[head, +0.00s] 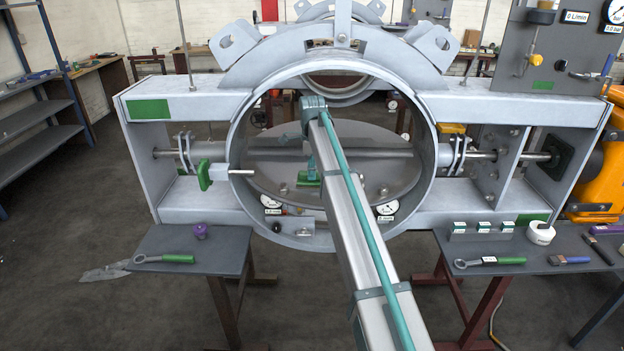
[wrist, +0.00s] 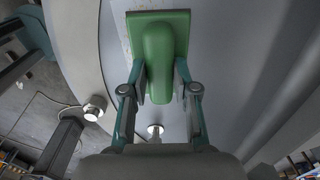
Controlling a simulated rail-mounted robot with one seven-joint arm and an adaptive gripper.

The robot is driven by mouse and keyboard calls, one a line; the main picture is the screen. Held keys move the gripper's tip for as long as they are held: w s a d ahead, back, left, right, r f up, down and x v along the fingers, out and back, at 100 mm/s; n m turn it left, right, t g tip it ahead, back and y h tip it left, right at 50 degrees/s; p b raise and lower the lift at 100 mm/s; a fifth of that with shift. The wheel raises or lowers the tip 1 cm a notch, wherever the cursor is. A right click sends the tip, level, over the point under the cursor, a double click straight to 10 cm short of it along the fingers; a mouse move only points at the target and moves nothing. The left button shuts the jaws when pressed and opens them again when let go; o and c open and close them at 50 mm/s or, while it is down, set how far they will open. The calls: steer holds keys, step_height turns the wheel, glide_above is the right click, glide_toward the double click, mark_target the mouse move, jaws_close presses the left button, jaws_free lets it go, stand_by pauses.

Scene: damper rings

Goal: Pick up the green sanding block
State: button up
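The green sanding block (wrist: 159,50) has a flat rectangular base and a raised rounded handle. In the wrist view it lies on a grey metal surface. In the head view the green block (head: 306,179) shows small on the disc inside the big ring, partly hidden by my arm. My gripper (wrist: 159,72) has one finger on each side of the handle. A narrow gap seems to show between the fingertips and the handle, so the fingers look apart and not clamped. In the head view my gripper is mostly hidden behind the arm.
Gauges (head: 387,208) and a bolt (wrist: 155,129) stand near. A left side table (head: 215,245) holds a wrench (head: 165,259) and a purple item (head: 201,231); a right one (head: 520,256) holds several tools and small boxes.

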jaws_close()
steer(key=shift+r, duration=0.15)
